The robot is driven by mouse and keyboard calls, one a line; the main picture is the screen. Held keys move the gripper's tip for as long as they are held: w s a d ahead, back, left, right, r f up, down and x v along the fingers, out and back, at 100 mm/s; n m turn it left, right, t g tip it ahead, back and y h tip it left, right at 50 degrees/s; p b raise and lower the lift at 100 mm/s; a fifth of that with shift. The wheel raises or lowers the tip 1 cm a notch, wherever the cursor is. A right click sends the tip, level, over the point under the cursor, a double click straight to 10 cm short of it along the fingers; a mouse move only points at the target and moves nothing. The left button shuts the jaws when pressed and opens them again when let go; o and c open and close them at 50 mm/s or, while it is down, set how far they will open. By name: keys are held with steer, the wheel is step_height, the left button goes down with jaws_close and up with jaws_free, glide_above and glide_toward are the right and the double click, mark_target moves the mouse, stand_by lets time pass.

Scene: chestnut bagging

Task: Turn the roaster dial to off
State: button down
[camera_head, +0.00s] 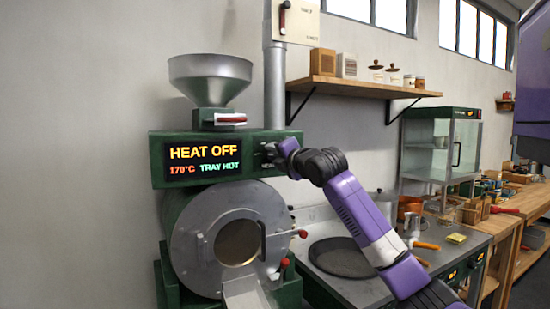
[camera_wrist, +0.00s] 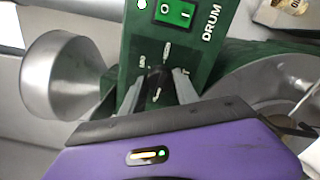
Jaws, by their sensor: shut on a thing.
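The green roaster (camera_head: 160,160) stands against the wall with its panel facing the arm. Its display (camera_head: 203,158) reads "HEAT OFF", with about 170°C and "TRAY HOT" below. My gripper (camera_head: 269,153) is at the right end of the panel. In the wrist view my gripper (camera_wrist: 158,90) has its two grey fingers on either side of the dark dial (camera_wrist: 155,82) and is shut on it. Small markings surround the dial, too blurred to read surely. In the head view the dial is mostly hidden by my gripper.
A green rocker switch (camera_wrist: 175,12) marked "DRUM" sits beside the dial. The hopper (camera_head: 210,80) is above the panel, and the round drum door (camera_head: 205,215) with red-tipped handles is below. A dark round tray (camera_head: 342,258) lies right, under my arm. A wall shelf (camera_head: 370,88) holds jars.

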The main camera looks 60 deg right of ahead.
steer(key=shift+n, duration=0.5)
steer(key=c, duration=0.9)
jaws_free()
steer(key=b+v, duration=0.1)
steer(key=v, duration=0.6)
steer(key=shift+s+a+b, duration=0.3)
